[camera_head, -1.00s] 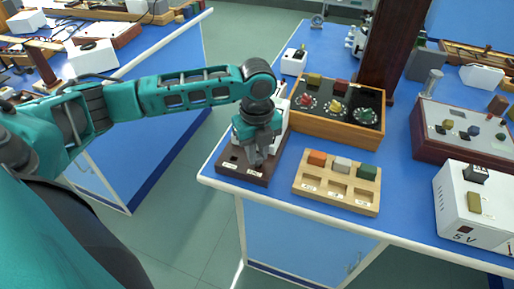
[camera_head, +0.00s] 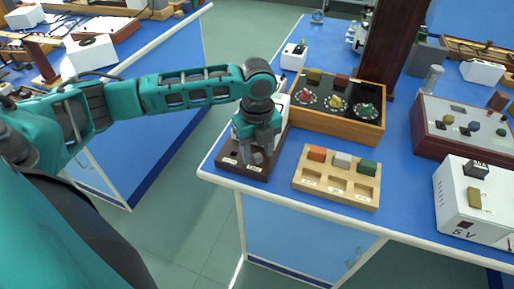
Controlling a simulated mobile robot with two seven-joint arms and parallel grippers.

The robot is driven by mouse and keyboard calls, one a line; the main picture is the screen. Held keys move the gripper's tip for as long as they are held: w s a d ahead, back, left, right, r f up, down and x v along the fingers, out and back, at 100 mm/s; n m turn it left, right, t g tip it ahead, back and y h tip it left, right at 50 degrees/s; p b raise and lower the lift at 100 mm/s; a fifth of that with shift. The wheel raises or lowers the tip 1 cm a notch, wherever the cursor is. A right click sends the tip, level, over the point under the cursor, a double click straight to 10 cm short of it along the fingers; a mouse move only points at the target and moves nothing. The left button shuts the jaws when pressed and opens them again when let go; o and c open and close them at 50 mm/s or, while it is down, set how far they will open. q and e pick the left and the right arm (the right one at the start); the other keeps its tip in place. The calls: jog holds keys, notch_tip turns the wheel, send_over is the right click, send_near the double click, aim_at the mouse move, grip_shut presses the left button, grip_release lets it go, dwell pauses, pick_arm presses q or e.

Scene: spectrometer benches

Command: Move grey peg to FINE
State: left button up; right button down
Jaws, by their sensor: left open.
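My left gripper (camera_head: 257,155) is open, low over the front part of a dark brown board (camera_head: 225,163) at the bench's left front corner. The board has dark holes and small white labels along its front, too small to read, so I cannot tell which one is FINE. I cannot make out a grey peg clearly; the gripper covers part of the board, and greyish shapes at its fingertips cannot be told apart from the fingers. My right gripper is not in view.
A wooden tray (camera_head: 335,197) beside the board holds an orange block (camera_head: 317,154), a light grey block (camera_head: 342,160) and a green block (camera_head: 367,167). Behind it stands a wooden box (camera_head: 335,127) with three knobs. A white 5 V unit (camera_head: 462,215) stands at right.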

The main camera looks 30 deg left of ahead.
pick_arm(q)
notch_tip(320, 180, up, 13)
jog(key=p, duration=0.2)
dwell(0.3)
jog(key=shift+f, duration=0.1)
jog(key=s+d+f+n+t+h, duration=0.1)
jog(key=s+d+f+n, duration=0.3)
jog(key=d+f, duration=0.15)
jog(key=s+d+f+n+t+h, duration=0.1)
jog(key=s+d+f+n+h, duration=0.1)
jog(key=s+d+f+n, duration=0.4)
jog(key=s+a+f+n+t+y, duration=0.25)
jog(key=s+a+n, duration=0.25)
jog(key=s+n, duration=0.55)
jog(key=w+d+f+n+t+h, duration=0.1)
jog(key=w+d+f+t, duration=0.1)
jog(key=w+f+t, duration=0.4)
jog(key=x, duration=0.4)
jog(key=shift+f, duration=0.55)
